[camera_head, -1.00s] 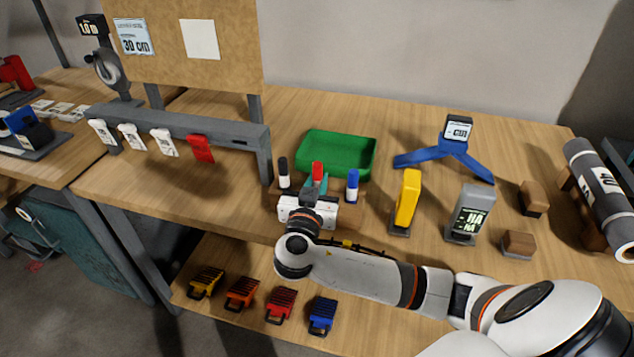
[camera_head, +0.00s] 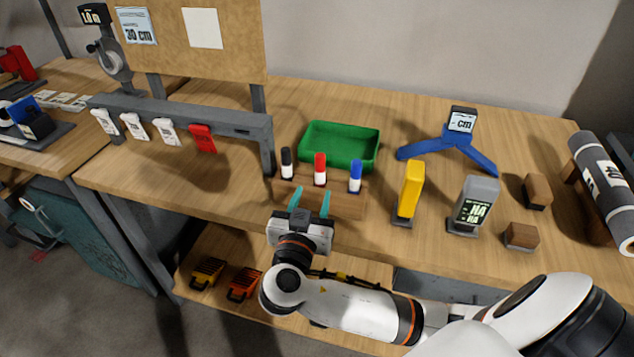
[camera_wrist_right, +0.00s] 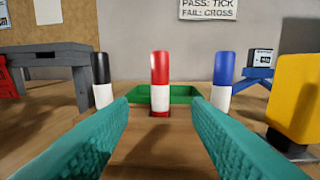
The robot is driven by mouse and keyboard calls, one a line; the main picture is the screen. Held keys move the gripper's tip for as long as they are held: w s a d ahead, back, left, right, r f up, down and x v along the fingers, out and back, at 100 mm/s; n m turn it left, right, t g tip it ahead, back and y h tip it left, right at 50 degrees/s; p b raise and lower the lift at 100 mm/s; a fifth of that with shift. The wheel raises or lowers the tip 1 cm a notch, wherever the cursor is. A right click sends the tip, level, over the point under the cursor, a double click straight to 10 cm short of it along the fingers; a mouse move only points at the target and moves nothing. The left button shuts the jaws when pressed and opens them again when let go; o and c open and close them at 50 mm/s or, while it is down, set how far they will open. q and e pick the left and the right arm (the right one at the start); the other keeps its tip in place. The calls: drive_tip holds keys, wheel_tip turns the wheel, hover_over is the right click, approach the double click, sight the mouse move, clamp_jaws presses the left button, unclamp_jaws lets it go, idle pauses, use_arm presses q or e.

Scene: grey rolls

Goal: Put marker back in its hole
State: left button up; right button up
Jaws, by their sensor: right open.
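Three markers stand upright in a wooden block (camera_head: 345,204) on the table: a black one (camera_head: 286,163), a red one (camera_head: 320,169) and a blue one (camera_head: 355,177), each with a white lower part. My right gripper (camera_head: 312,192) is open and empty in front of the block, apart from the markers. In the right wrist view its teal fingers (camera_wrist_right: 160,113) spread wide, with the red marker (camera_wrist_right: 160,82) centred between and beyond them. The black marker (camera_wrist_right: 102,80) and blue marker (camera_wrist_right: 222,80) stand to either side. My left gripper is not in view.
A green tray (camera_head: 312,128) lies behind the markers. A yellow block on a stand (camera_head: 411,190) and a grey display (camera_head: 474,205) stand to the right. A grey rack (camera_head: 250,127) with white and red tags is at the left. Orange and yellow bins sit on the lower shelf.

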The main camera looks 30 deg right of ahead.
drive_tip(key=v, duration=0.4)
idle(0.5)
